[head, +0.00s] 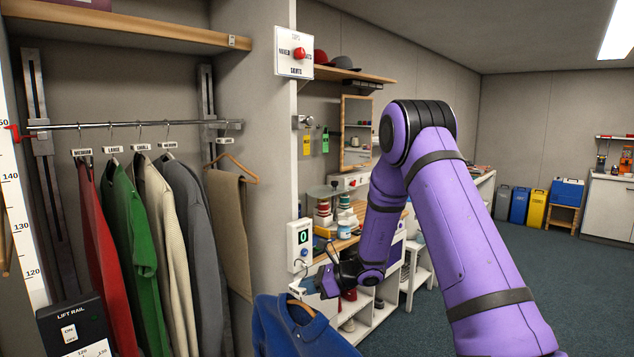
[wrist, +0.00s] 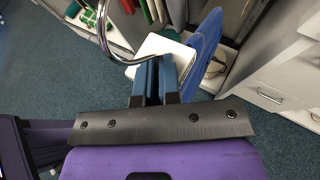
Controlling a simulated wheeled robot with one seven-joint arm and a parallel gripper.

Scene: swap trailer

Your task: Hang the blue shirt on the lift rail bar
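The blue shirt (head: 285,328) is on a wooden hanger (head: 301,307) at the bottom of the head view, its lower part cut off. My gripper (head: 308,287) is at the hanger's neck, its fingers close together. In the wrist view, the blue fingers (wrist: 157,82) close on the metal hook (wrist: 104,28), and the blue shirt (wrist: 205,42) hangs beyond them. The lift rail bar (head: 75,126) runs across the alcove at upper left, above and left of the shirt. It is apart from my gripper.
Red (head: 102,255), green (head: 127,225), cream (head: 163,235) and grey (head: 192,215) garments hang on the bar, with beige trousers (head: 230,225) at its right. A wall edge carrying a small display (head: 300,240) reading 0 stands between alcove and shelves. The lift rail control box (head: 75,325) is lower left.

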